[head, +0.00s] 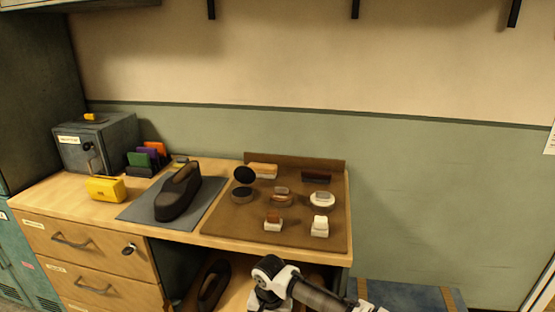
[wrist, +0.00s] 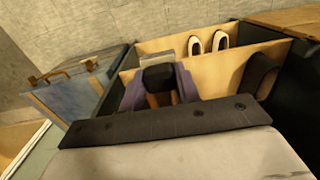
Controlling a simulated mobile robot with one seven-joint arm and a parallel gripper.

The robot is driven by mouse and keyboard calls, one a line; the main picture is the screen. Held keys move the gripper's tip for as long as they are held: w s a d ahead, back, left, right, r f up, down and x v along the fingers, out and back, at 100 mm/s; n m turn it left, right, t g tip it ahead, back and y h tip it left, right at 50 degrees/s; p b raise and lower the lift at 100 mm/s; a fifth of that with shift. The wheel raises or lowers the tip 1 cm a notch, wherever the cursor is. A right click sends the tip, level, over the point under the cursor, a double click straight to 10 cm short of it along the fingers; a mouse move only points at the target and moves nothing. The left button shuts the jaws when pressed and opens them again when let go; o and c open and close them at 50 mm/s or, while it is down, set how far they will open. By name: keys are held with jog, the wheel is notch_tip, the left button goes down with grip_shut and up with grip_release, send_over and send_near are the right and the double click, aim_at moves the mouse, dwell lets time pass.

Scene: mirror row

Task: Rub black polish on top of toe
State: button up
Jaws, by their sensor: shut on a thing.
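A dark shoe (head: 176,196) stands on a grey mat (head: 138,213) on the workbench, its toe toward the front. An open round tin with black contents (head: 242,193) is on the brown mat (head: 225,229), its dark lid (head: 244,174) raised behind it. My gripper (wrist: 160,98) shows in the wrist view with its fingers shut on a small brush-like thing (wrist: 158,77). That thing has a black head and brown wood below. It is apart from the shoe and the tin. In the head view my arm is low at the front, and my fingers are not visible.
Brushes (head: 262,170), a brown-topped block (head: 273,220), a white block (head: 320,228) and other tins (head: 321,199) share the brown mat. A yellow box (head: 106,189) stands left. Shoes (wrist: 219,41) sit in the open shelf below. A blue case (wrist: 78,92) is beside it.

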jog(key=s+d+f+n, duration=0.1)
jog(key=s+f, duration=0.1)
jog(key=f, duration=0.6)
jog(key=s+d+f+n, duration=0.1)
jog(key=s+f, duration=0.1)
jog(key=f, duration=0.5)
jog(key=shift+s+f, duration=0.2)
jog(key=shift+f, duration=0.15)
jog(key=shift+a, duration=0.2)
